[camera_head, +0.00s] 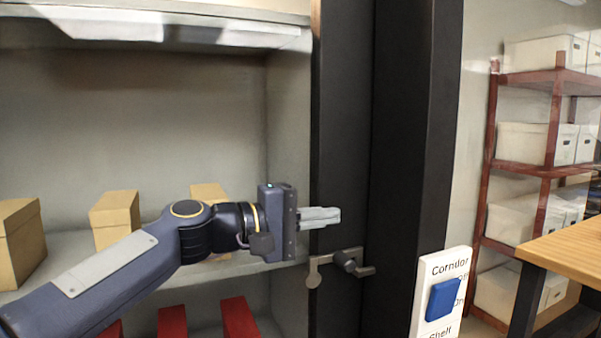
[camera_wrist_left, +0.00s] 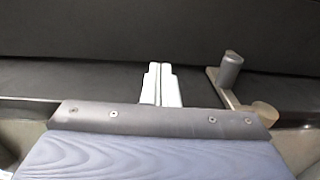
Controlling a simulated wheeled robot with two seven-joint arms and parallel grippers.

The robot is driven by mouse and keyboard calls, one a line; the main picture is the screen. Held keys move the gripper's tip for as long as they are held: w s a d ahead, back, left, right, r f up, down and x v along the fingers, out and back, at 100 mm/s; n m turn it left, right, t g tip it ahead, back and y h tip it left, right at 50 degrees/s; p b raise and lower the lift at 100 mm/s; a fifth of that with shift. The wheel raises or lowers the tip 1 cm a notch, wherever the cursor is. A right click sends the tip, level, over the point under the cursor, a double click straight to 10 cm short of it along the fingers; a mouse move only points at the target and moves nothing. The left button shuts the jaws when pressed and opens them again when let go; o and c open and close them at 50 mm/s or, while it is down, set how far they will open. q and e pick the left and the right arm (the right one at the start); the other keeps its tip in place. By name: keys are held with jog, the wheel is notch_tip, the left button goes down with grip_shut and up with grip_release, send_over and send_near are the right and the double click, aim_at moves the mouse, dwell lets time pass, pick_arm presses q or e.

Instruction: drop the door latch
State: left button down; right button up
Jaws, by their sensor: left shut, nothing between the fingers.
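The door latch (camera_head: 345,262) is a metal bar with a dark round knob, mounted on the dark door post (camera_head: 342,120). Its bar lies about level across the post, with a rounded end at left and a small hooked end at right. My left gripper (camera_head: 338,215) is shut and empty, a little above the latch and pointing right. In the left wrist view the shut fingers (camera_wrist_left: 160,85) are in front of the dark post, and the latch knob (camera_wrist_left: 230,68) stands to their right, apart from them. My right gripper is not in view.
A white switch plate (camera_head: 440,295) with a blue rocker is right of the post. Shelves with tan boxes (camera_head: 115,218) and red boxes (camera_head: 238,318) are at left. A red rack (camera_head: 550,125) with white boxes and a wooden table (camera_head: 570,243) stand at right.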

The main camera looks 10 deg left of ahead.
pick_arm(q)
jog(key=r, duration=0.2)
jog(key=s+a+r, duration=0.1)
jog(key=r, duration=0.1)
jog(key=a+r, duration=0.1)
jog(key=r, duration=0.1)
jog(key=shift+s+a+r, duration=0.2)
jog(key=shift+s+r, duration=0.15)
jog(key=s+a+f+m+g+y, duration=0.1)
jog(key=s+a+f+y, duration=0.2)
jog(key=s+f, duration=0.5)
jog(key=s+a+f+m+g+y, duration=0.1)
jog(key=s+a+f+y, duration=0.3)
jog(key=s+f, duration=0.5)
jog(key=s+a+f+m+g+y, duration=0.2)
jog(key=s+f, duration=0.6)
jog(key=f, duration=1.6)
jog(key=shift+s+a+m+y, duration=0.4)
jog(key=shift+a+m+y, duration=0.1)
jog(key=shift+a+y, duration=0.5)
